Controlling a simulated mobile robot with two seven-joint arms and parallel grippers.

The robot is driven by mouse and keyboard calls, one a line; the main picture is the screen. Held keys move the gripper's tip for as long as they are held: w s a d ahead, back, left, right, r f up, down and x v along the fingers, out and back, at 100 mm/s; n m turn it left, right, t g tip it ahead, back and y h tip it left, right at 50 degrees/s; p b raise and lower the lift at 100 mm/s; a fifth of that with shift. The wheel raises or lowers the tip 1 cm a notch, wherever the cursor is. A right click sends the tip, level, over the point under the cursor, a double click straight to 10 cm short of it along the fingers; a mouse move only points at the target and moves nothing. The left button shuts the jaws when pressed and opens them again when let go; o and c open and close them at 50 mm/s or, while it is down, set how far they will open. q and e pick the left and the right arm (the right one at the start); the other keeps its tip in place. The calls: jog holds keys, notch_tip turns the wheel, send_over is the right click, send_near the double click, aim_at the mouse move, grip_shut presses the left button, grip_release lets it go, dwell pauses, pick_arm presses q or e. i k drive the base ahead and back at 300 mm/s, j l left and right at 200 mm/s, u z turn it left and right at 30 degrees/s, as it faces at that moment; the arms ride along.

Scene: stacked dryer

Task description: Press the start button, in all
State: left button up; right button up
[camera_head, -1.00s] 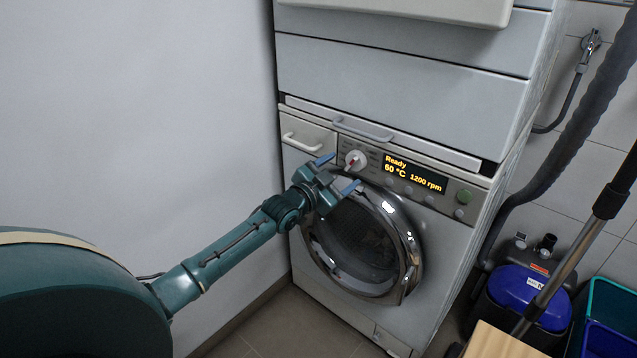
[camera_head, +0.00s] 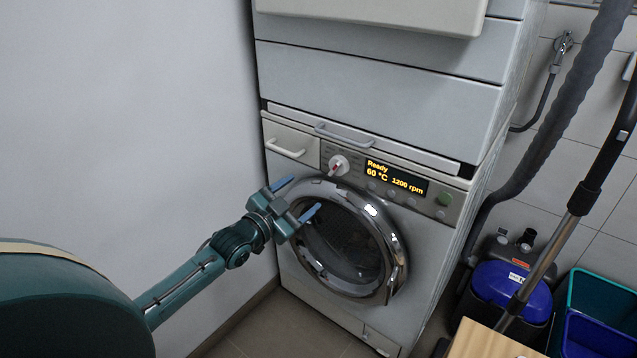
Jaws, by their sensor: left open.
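The stacked white machine has a control panel with a lit display (camera_head: 396,177) reading "Ready", "60 °C" and "1200 rpm". A dial (camera_head: 338,165) with a red mark is left of the display. My left gripper (camera_head: 297,197) is open and empty, its blue-tipped fingers below the dial and drawer, in front of the door's upper left rim. It is well left of the green button. My right gripper is not in view.
The round glass door (camera_head: 347,240) is shut. A drawer handle (camera_head: 286,147) and a pull-out shelf handle (camera_head: 342,133) stick out above. A blue vacuum cleaner (camera_head: 512,288), its hose and tube, and crates (camera_head: 602,305) stand at the right. A white wall is at the left.

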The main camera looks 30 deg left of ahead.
aim_at(445, 198)
jog(key=k+j, duration=0.1)
jog(key=k, duration=0.4)
jog(key=k+j, duration=0.1)
jog(key=k, duration=0.4)
